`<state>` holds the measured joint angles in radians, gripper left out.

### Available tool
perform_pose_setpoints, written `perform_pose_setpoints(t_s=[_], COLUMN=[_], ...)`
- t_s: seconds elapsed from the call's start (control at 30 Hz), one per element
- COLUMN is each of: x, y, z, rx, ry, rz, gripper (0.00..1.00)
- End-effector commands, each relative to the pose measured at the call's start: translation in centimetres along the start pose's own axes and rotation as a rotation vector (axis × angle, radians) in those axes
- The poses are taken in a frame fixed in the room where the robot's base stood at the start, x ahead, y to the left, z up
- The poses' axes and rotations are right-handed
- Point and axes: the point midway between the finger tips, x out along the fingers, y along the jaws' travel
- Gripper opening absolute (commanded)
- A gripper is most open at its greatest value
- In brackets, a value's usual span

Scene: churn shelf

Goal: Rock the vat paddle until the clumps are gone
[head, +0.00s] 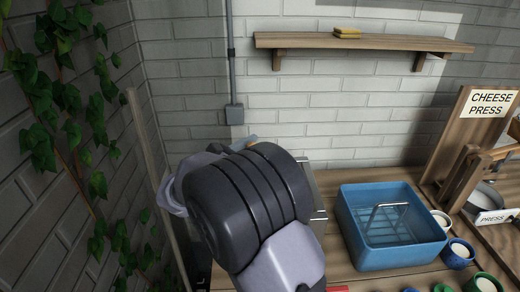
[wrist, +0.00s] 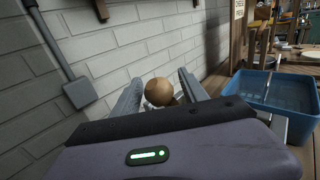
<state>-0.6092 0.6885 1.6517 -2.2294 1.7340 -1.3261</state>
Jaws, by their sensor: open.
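A round wooden knob (wrist: 158,92) shows in the wrist view between the two fingers of my gripper (wrist: 157,84). The fingers are open, one on each side of it, and I cannot tell whether either touches it. The knob may be the top of the paddle handle; what is below it is hidden. A metal-edged container (head: 316,190), perhaps the vat, shows partly behind my arm. No clumps are visible.
A blue tub (head: 380,262) with a metal hoop stands on the wooden table, right of my arm. The cheese press (head: 450,150) is further right, with small pots (head: 458,254) in front. A brick wall and ivy (head: 70,100) are close on the left. A shelf (head: 350,41) hangs above.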

Motion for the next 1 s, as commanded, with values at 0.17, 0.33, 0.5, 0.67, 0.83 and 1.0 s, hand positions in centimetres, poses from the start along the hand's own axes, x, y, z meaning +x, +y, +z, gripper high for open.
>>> perform_pose_setpoints(t_s=[0.17, 0.33, 0.5, 0.67, 0.83, 1.0], x=[0.96, 0.97, 0.94, 0.93, 0.92, 0.92], y=[-0.01, -0.01, -0.01, -0.01, -0.01, -0.01], z=[0.04, 0.08, 0.07, 0.06, 0.05, 0.04], rx=[0.001, 0.001, 0.000, 0.000, 0.001, 0.001], ry=[0.000, 0.000, 0.000, 0.000, 0.000, 0.000], rz=[0.000, 0.000, 0.000, 0.000, 0.000, 0.000], gripper=[0.51, 0.51, 0.25, 0.00, 0.00, 0.00])
